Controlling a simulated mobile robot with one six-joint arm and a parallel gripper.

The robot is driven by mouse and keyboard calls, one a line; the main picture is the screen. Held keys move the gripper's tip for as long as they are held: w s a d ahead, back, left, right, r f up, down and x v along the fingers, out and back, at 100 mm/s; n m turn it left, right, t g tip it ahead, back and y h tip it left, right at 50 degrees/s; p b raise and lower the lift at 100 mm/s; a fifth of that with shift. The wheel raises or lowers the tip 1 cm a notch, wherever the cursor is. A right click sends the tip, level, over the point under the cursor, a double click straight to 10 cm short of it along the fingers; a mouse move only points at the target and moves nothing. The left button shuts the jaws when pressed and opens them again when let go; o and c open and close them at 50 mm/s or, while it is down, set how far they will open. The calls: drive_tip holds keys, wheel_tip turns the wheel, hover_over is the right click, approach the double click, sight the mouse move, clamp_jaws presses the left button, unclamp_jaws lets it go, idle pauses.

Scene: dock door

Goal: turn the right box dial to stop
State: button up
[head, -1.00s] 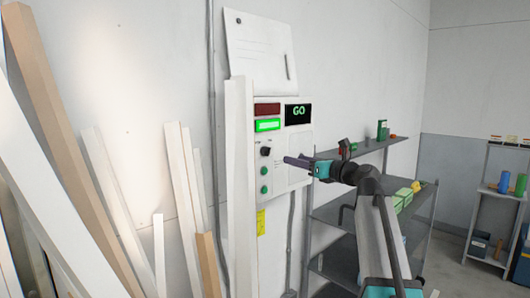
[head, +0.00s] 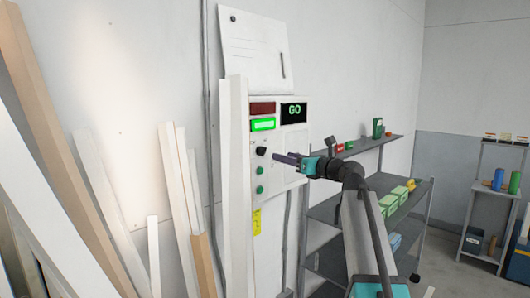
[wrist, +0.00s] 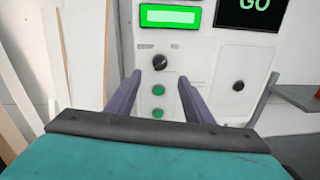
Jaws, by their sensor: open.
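The white control box (head: 290,135) hangs on the wall in the head view. Its black dial (head: 261,151) sits below the lit green bar (head: 263,125), and its screen (head: 294,112) reads GO. My gripper (head: 276,157) is in front of the box, close to the dial's right in this view. In the wrist view the dial (wrist: 160,62) lies just beyond and between the two fingertips (wrist: 147,77) of my gripper, which is open and empty. The dial's pointer appears tilted to the upper right. The small labels above it are not readable.
Two green buttons (wrist: 158,90) sit below the dial, and a black knob (wrist: 238,86) is to the right. Timber planks (head: 238,190) lean on the wall left of the box. Metal shelving (head: 345,215) with small boxes stands to the right.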

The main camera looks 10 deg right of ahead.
sight(265, 152)
drive_tip(key=p+x, duration=0.2)
drive_tip(key=x, duration=0.7)
drive_tip(key=shift+w+a+r+p, duration=0.1)
drive_tip(key=shift+w+p, duration=0.15)
drive_tip(key=shift+p, duration=0.05)
drive_tip(key=shift+w+a, duration=0.35)
drive_tip(key=shift+w, duration=0.2)
drive_tip(key=c, duration=1)
drive_tip(key=shift+c, duration=0.2)
